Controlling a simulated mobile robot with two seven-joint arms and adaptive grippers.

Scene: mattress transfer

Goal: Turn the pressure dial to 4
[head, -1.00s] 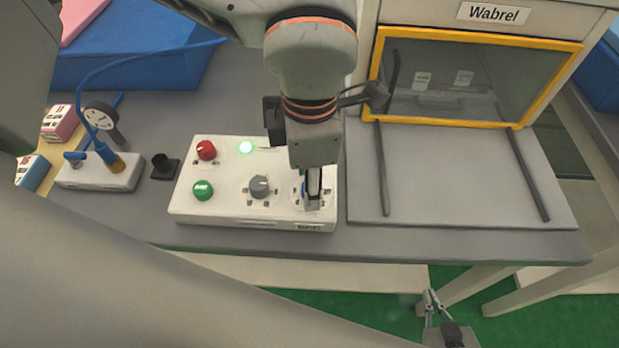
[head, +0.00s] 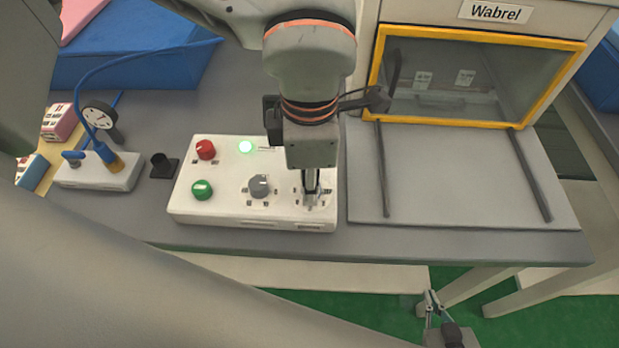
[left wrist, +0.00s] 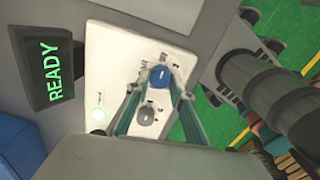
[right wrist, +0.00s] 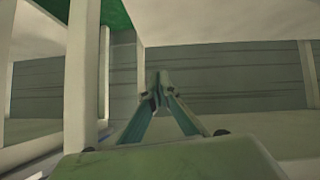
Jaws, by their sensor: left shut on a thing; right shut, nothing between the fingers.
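The white control panel (head: 225,210) lies on the grey table with a red knob (head: 205,149), a green button (head: 202,190), a lit green lamp (head: 245,147) and a grey dial (head: 259,185). My left gripper (head: 311,199) points down at the panel's right end. In the left wrist view its fingers are shut on a blue dial (left wrist: 160,76) with a white mark; the grey dial (left wrist: 146,116) lies behind it. In the head view the fingers hide the blue dial. Its scale numbers are too small to read. My right gripper (head: 431,296) is shut and empty, below the table's front edge.
A screen reading READY (left wrist: 55,72) stands by the panel. A gauge (head: 99,115) on a white block with a blue hose is at left. A yellow-framed window (head: 575,65) and two dark rails (head: 384,170) are at right.

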